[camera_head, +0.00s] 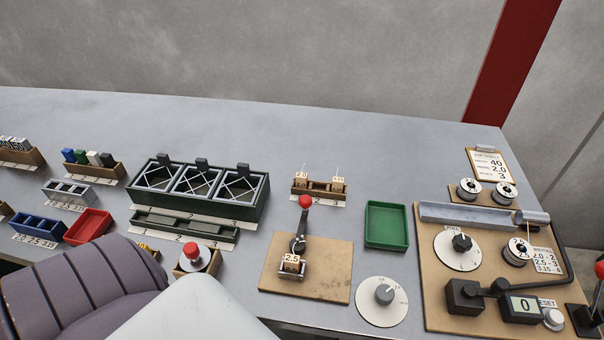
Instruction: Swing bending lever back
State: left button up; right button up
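A dark lever (301,228) with a red ball knob (305,202) stands at the middle front of the bench. It is mounted on a tan board (336,262) behind a small block labelled 2.5 (291,262). The knob end points up and toward the back, and the lever looks nearly upright. Another dark lever with a red knob (600,269) is cut off at the right edge. I cannot tell from labels which is the bending lever. Neither gripper is in view; only pale and ribbed parts, probably mine, show at the lower left.
A white dial (384,294) and green tray (386,243) sit right of the lever board. A tan panel (455,315) with spools and a counter reading 0 is farther right. A red button (192,249) and green three-bay rack (262,195) are left. The back bench is clear.

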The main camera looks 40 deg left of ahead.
aim_at(305, 201)
jog(key=u, duration=1.25)
jog(key=k+l, duration=0.4)
